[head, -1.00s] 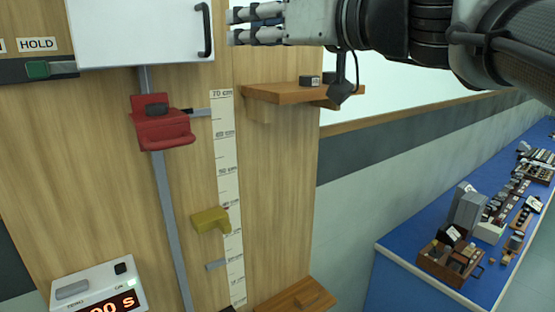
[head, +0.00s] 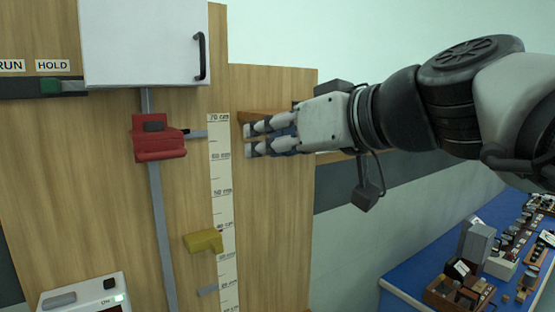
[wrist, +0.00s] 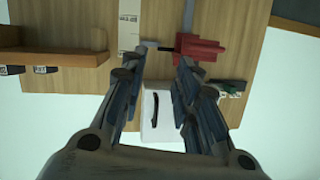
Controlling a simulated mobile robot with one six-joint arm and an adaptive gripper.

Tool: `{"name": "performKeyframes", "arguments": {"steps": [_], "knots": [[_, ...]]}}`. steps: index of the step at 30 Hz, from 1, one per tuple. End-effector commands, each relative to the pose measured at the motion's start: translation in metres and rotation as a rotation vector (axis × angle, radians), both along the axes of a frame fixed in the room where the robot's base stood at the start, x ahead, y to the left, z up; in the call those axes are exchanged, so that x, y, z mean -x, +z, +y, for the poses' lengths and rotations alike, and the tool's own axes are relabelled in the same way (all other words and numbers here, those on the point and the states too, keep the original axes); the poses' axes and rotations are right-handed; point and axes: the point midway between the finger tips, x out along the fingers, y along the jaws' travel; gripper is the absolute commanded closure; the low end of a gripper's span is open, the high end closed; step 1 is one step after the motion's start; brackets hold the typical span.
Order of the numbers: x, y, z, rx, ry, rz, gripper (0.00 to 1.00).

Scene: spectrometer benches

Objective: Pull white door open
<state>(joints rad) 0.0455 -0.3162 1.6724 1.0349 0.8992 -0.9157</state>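The white door (head: 140,45) is a flat white panel at the top of the wooden board, and it looks shut. Its black vertical handle (head: 202,56) is on the right side. In the wrist view the white door (wrist: 158,135) and black handle (wrist: 180,110) show between my fingers, seen upside down. My gripper (head: 250,140) is in front of the board, below and right of the handle and apart from it in the head view. In the wrist view my gripper (wrist: 157,68) has its fingers spread with nothing between them.
A red block (head: 158,145) sits on a grey rail below the door. A yellow block (head: 203,241) and a scale strip (head: 221,180) are lower. A wooden shelf (wrist: 55,58) is partly behind my gripper. A blue bench (head: 405,282) with several items stands at right.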

Motion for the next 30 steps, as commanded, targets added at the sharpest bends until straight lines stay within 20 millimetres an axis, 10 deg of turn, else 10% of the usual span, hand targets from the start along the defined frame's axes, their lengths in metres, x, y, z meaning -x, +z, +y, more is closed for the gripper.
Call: {"name": "performKeyframes", "arguments": {"steps": [20,30], "knots": [[0.008,-0.036,-0.005,0.021,-0.024,0.068,0.71],[0.077,-0.249,-0.050,0.167,-0.214,0.444,0.71]]}}
